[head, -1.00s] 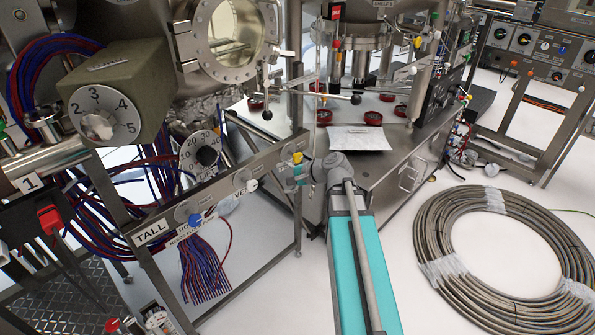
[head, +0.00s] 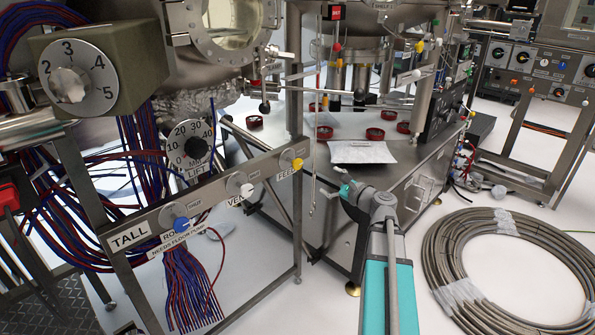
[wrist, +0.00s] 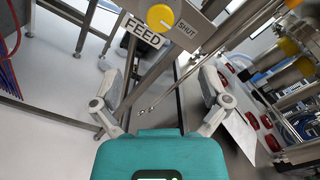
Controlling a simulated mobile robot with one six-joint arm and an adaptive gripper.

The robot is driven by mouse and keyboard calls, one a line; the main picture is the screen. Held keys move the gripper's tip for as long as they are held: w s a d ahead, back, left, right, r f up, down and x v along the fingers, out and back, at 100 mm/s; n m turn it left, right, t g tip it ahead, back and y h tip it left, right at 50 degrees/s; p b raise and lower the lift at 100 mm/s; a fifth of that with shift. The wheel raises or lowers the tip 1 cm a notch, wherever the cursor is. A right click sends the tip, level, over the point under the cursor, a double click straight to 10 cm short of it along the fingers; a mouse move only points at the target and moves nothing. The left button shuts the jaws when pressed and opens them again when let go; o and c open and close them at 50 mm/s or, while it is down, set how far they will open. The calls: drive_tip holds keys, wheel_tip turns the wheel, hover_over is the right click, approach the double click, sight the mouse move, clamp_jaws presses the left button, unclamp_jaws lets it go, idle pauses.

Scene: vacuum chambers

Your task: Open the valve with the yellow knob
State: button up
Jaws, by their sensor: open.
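The yellow knob (head: 297,164) sits at the right end of a metal panel, by the label FEED. In the wrist view the yellow knob (wrist: 160,17) is at the top, with the FEED label below it and the word SHUT to its right. My gripper (head: 338,191) is to the right of the knob and a little lower, apart from it. In the wrist view my gripper (wrist: 160,88) has its two fingers spread wide with nothing between them. The knob lies beyond the fingertips.
The same panel carries a white knob (head: 247,190) marked VENT and a blue knob (head: 182,225). A thin hanging rod (head: 315,190) is between the panel and my gripper. A steel bench (head: 400,190) stands behind. A hose coil (head: 450,235) lies on the floor at right.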

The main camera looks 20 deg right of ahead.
sight(299, 164)
drive_tip(key=shift+w, duration=0.1)
idle(0.3)
drive_tip(key=x, duration=1.3)
drive_tip(key=shift+w+a, duration=0.15)
drive_tip(key=shift+w, duration=0.15)
drive_tip(key=c, duration=1.2)
drive_tip(key=shift+o, duration=0.2)
